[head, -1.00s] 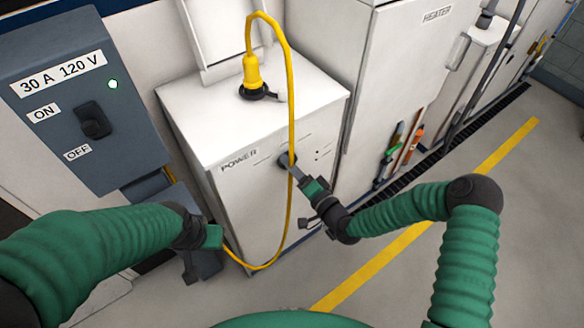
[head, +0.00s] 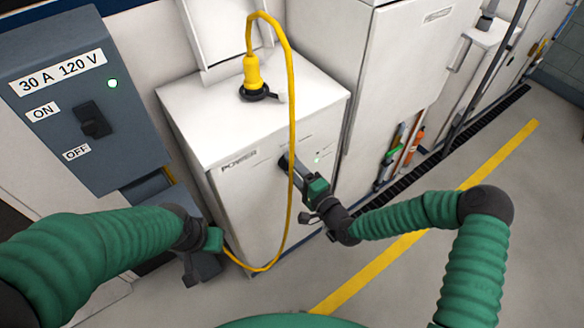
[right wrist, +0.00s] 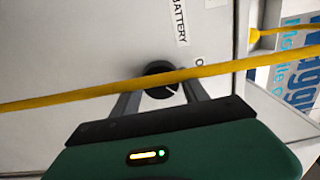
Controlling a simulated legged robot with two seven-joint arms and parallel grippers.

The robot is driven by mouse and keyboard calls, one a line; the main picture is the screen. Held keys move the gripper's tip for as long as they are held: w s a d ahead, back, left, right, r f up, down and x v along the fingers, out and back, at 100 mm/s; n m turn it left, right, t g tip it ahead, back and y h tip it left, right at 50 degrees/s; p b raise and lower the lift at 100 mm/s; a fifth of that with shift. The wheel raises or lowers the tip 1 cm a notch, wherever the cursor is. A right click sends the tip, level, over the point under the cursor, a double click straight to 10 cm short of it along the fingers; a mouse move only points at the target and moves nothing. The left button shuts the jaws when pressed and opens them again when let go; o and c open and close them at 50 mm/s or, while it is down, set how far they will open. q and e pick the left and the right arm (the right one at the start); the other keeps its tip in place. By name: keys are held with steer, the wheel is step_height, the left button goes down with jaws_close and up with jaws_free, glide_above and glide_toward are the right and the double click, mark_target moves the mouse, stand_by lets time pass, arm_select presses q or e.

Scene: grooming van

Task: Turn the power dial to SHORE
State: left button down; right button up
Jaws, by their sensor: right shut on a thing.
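The power dial (head: 284,161) is a round dark knob on the front of a white cabinet (head: 240,195), beside the POWER label (head: 239,160). My right gripper (head: 290,164) is shut on the dial. In the right wrist view the dial (right wrist: 158,69) sits between the two fingers (right wrist: 160,98), with a small white mark at its lower edge. A BATTERY label (right wrist: 180,22) is above it; another label is mostly cut off, and no SHORE label is readable.
A yellow cable (head: 291,110) runs from a plug (head: 252,75) on the cabinet top down across the front, close to the dial and my right gripper. A grey breaker box (head: 85,110) with a dark switch (head: 94,121) and lit green lamp stands at left.

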steer(key=shift+w+d, duration=0.1)
steer(key=shift+d, duration=0.05)
steer(key=o, duration=1.4)
steer(key=shift+w+f, duration=0.1)
steer(key=shift+f, duration=0.05)
steer(key=shift+c, duration=0.2)
steer(key=v, duration=1.7)
